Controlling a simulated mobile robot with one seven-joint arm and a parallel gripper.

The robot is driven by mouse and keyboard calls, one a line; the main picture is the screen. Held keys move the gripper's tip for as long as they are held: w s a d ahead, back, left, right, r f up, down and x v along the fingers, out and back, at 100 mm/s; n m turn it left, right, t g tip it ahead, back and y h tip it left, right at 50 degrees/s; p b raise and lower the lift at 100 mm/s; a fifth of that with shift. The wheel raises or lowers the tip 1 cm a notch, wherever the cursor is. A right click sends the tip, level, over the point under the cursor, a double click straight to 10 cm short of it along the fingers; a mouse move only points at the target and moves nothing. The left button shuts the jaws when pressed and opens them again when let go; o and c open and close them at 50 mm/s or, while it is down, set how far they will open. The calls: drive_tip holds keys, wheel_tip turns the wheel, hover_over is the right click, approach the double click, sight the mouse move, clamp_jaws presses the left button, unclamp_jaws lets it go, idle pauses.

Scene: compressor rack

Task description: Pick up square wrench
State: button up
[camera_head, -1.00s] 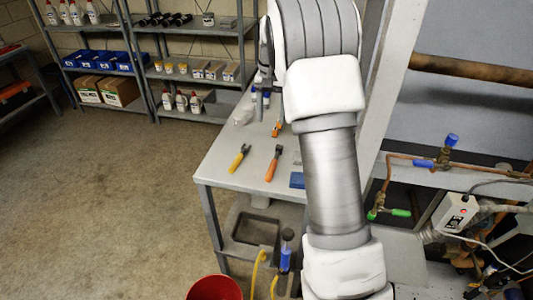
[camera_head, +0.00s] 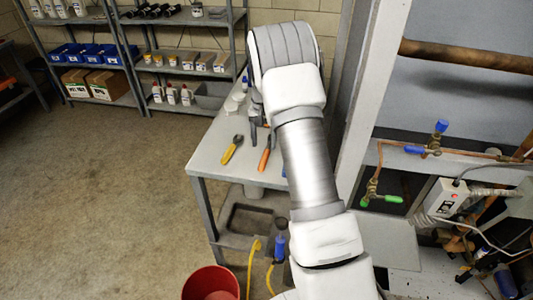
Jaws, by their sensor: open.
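My gripper (camera_head: 262,132) is partly in view over the grey workbench (camera_head: 208,158), with its dark fingers pointing down and apart. It looks empty. A tool with a yellow handle (camera_head: 231,152) lies on the bench left of the gripper. A tool with an orange handle (camera_head: 264,159) lies just below the gripper in the picture, its upper end close to or behind the fingers. I cannot make out the square wrench for certain. My arm hides the right part of the bench.
White bottles or cups (camera_head: 236,101) stand at the bench's far end. A red bucket (camera_head: 211,284) and yellow hoses (camera_head: 252,265) are at the bench's near side. Shelves stand behind; the floor at left is clear.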

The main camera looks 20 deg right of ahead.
sight(265, 155)
drive_tip(key=f, duration=0.5)
drive_tip(key=shift+s+f, duration=0.1)
drive_tip(key=shift+s, duration=0.3)
clamp_jaws()
